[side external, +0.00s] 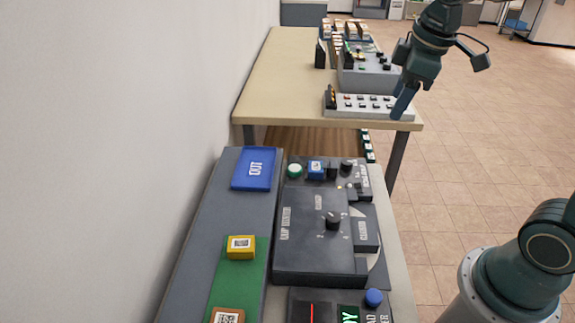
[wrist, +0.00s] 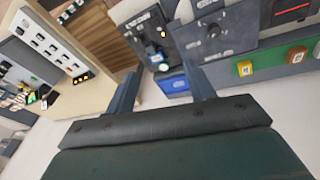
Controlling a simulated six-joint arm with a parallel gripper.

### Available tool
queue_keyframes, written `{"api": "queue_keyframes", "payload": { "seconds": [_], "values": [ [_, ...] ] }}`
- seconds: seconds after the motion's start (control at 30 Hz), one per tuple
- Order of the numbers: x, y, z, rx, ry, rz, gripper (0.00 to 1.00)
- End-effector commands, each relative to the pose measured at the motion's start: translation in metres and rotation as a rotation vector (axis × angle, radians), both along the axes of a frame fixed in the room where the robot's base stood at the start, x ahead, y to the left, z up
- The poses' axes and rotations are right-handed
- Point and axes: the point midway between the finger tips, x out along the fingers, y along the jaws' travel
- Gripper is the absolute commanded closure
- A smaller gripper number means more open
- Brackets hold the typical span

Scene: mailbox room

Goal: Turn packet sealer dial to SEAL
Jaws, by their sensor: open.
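A dark grey machine panel (side external: 310,255) lies on the near bench with a black dial (side external: 333,220) in its middle. The dial's small labels are too small to read. In the wrist view this dial (wrist: 213,31) shows at the top, right of centre. A smaller panel behind it carries another black knob (side external: 347,165), a green button (side external: 295,170) and a blue block (side external: 315,168). I cannot tell which panel is the packet sealer. My gripper (side external: 402,103) is open and empty, hanging over the far table's right front corner, apart from the dials. Its two fingers (wrist: 163,92) frame the wrist view.
A blue OUT plate (side external: 255,169), a yellow block (side external: 240,247) and a brown block (side external: 228,315) sit left of the machine. The far table (side external: 275,80) holds a switch panel (side external: 365,105) beside my gripper and a grey console (side external: 370,72). Tiled floor is clear at right.

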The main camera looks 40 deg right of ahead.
Motion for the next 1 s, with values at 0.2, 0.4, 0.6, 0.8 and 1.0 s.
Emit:
{"api": "queue_keyframes", "payload": {
  "seconds": [0.2,0.4,0.6,0.8,1.0],
  "values": [
    [0.005,-0.002,-0.002,-0.001,0.008,0.003,0.46],
    [0.026,-0.009,-0.012,-0.006,0.043,0.017,0.46],
    [0.06,-0.023,-0.033,-0.011,0.099,0.043,0.46],
    [0.094,-0.039,-0.064,-0.012,0.16,0.072,0.46],
    [0.122,-0.055,-0.098,-0.009,0.215,0.102,0.46]
  ]
}}
